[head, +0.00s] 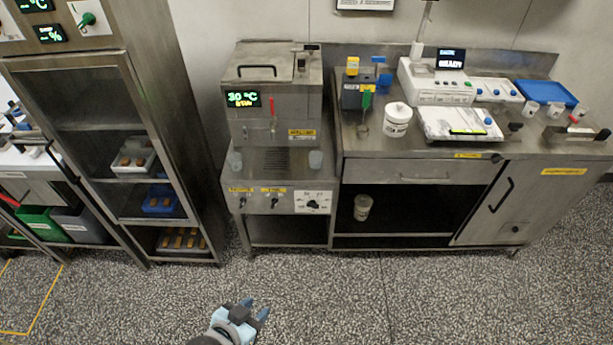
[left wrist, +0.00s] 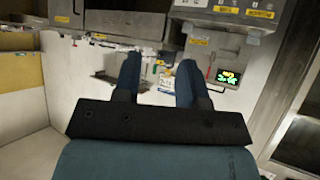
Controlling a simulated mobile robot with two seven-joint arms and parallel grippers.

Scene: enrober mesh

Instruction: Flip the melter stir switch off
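The melter (head: 275,95) is a steel box with a lit display reading about 30 °C and a red-handled lever on its front. Its lower front panel (head: 256,212) has two small dark switches, left (head: 242,203) and right (head: 274,203), under yellow labels, and a dial (head: 313,204) on a white plate. The labels are too small to read surely, and I cannot tell the switch positions. My left gripper (head: 256,309) is low in front of the melter, apart from it, over the floor. Its fingers also show spread and empty in the left wrist view (left wrist: 158,82). My right gripper is out of view.
A steel rack (head: 150,75) with trays stands left of the melter. A steel counter (head: 420,150) with a scale, a white tub (head: 397,119) and a blue tray (head: 546,92) stands right of it. The speckled floor (head: 380,295) in front is clear.

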